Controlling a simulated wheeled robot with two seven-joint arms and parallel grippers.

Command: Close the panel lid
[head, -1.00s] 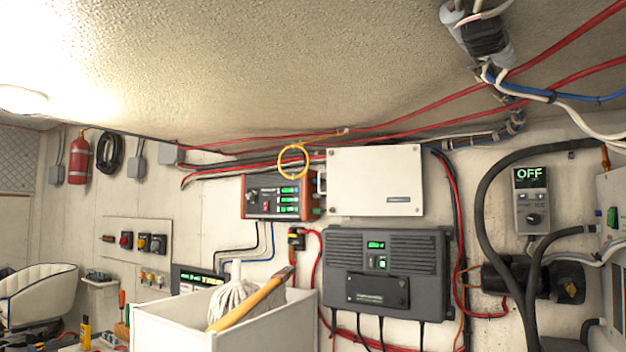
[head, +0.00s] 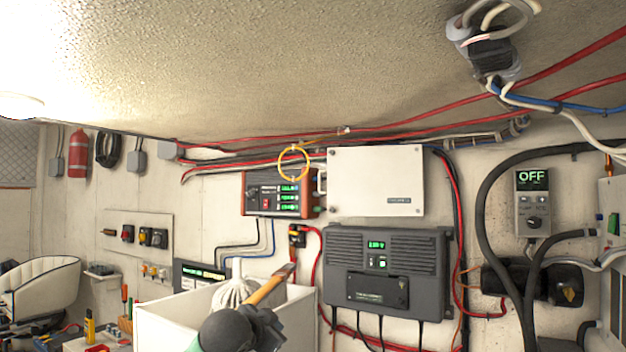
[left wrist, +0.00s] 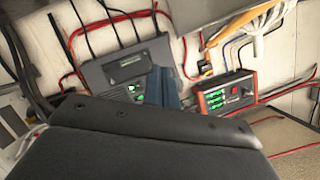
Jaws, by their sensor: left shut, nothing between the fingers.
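A white wall panel box (head: 375,182) hangs in the middle of the head view, with a small label at its lower right. Its pale front face is toward me, and a white handle (head: 320,182) sticks out at its left edge. I cannot tell from here whether a gap stands behind the front. My left gripper (head: 270,322) is at the bottom of the head view, below and left of the panel and clear of it, shut and empty. Its dark body fills the bottom of the left wrist view. My right gripper is not in view.
A white bin (head: 170,322) with a mop (head: 236,292) and a wooden-handled tool (head: 268,288) stands by my left gripper. A grey charger unit (head: 387,270) is under the panel. An orange-sided device (head: 278,195) and a yellow ring (head: 293,162) are left of it. Cables run overhead.

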